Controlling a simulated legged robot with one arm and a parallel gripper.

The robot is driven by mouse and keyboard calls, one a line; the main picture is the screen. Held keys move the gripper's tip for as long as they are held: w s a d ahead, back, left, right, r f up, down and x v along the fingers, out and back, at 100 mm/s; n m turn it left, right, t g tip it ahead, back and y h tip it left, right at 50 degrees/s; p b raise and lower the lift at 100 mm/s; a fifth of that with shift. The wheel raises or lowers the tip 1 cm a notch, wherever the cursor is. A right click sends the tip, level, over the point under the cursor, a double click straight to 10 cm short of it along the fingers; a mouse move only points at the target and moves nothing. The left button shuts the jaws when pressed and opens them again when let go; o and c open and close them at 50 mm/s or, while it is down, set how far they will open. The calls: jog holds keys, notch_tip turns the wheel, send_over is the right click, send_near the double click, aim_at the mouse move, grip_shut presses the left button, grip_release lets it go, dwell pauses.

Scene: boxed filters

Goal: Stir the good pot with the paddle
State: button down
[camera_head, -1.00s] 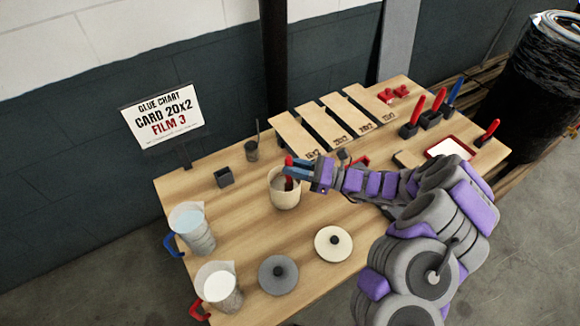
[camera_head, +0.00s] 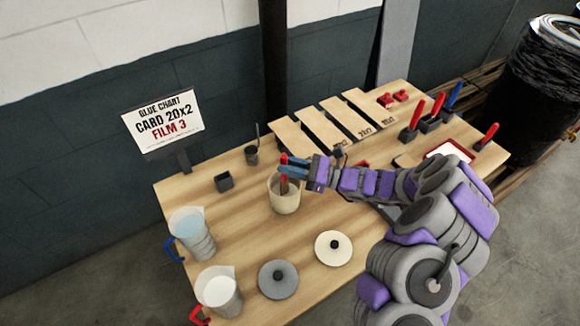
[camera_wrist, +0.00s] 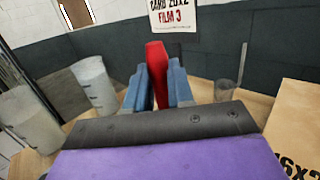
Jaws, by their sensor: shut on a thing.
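A cream pot (camera_head: 284,197) stands open on the wooden table, left of my arm. My gripper (camera_head: 287,168) is above the pot's mouth and shut on the red handle of the paddle (camera_head: 283,186). The paddle is roughly upright, its lower part inside the pot and hidden by the pot wall. In the wrist view the red paddle handle (camera_wrist: 157,72) stands between the two blue fingers. The pot's contents are hard to make out.
A blue-handled jug (camera_head: 192,235) and a red-handled jug (camera_head: 219,292) stand at the left. A grey lid (camera_head: 278,279) and a cream lid (camera_head: 333,248) lie in front. A sign (camera_head: 163,122), a small dark box (camera_head: 223,181) and a dark cup (camera_head: 252,155) are behind. Wooden boards (camera_head: 325,128) lie at the back.

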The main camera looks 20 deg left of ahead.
notch_tip(320, 180, up, 7)
jog(key=p, duration=0.3)
dwell(0.5)
dwell(0.7)
